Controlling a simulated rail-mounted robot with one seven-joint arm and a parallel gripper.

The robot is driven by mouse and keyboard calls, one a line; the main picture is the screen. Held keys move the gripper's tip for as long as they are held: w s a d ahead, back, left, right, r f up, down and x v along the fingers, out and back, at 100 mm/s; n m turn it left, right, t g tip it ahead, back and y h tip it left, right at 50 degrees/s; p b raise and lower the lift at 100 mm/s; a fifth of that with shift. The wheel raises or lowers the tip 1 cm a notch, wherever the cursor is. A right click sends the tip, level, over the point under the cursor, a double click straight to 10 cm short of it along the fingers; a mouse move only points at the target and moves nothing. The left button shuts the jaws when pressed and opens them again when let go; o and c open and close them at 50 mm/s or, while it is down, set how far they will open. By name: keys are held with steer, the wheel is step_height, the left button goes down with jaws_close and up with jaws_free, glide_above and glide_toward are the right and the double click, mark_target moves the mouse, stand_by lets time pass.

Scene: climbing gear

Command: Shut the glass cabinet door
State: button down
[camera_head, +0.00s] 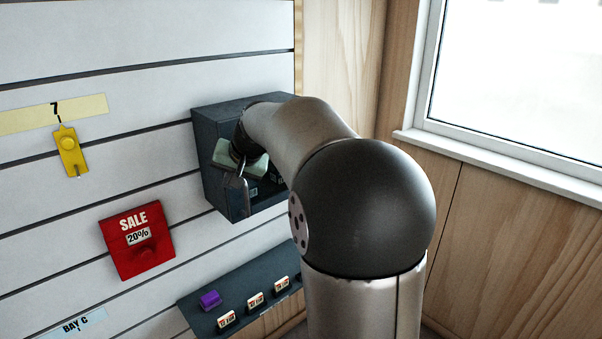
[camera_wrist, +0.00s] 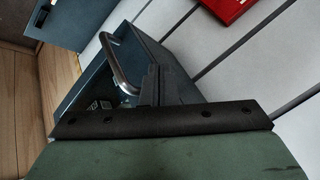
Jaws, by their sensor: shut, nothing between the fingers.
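The dark blue cabinet (camera_head: 212,165) is mounted on the slatted wall, largely hidden behind my arm in the head view. It also shows in the wrist view (camera_wrist: 85,70), partly covered by my gripper. A curved silver handle (camera_wrist: 120,65) stands out at its front in the wrist view. I cannot make out the glass pane, or how far the door stands open. My gripper (camera_head: 238,205) is at the cabinet's front, shut and empty. In the wrist view its fingers (camera_wrist: 150,85) are close to the handle; I cannot tell whether they touch the cabinet.
A red sale box (camera_head: 137,241) and a yellow item (camera_head: 69,152) are on the wall to the left. A dark shelf (camera_head: 240,289) below holds a purple item (camera_head: 210,299) and several small tags. A window (camera_head: 515,90) is at the right.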

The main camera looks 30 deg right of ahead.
steer(key=s+a+r, duration=0.3)
steer(key=s+r, duration=0.4)
steer(key=r, duration=0.1)
steer(key=shift+s+b, duration=0.35)
steer(key=shift+b, duration=0.05)
steer(key=s+a+f+n+g+h+p, duration=0.1)
steer(key=s+a+f+n+g, duration=0.2)
steer(key=s+f, duration=0.9)
steer(key=s+a+f+n+g+p, duration=0.1)
steer(key=s+a+f+n+g, duration=0.2)
steer(key=s+f, duration=0.9)
steer(key=shift+s+a+g+h+p, duration=0.4)
steer(key=shift+s+a, duration=0.25)
steer(key=shift+s, duration=0.35)
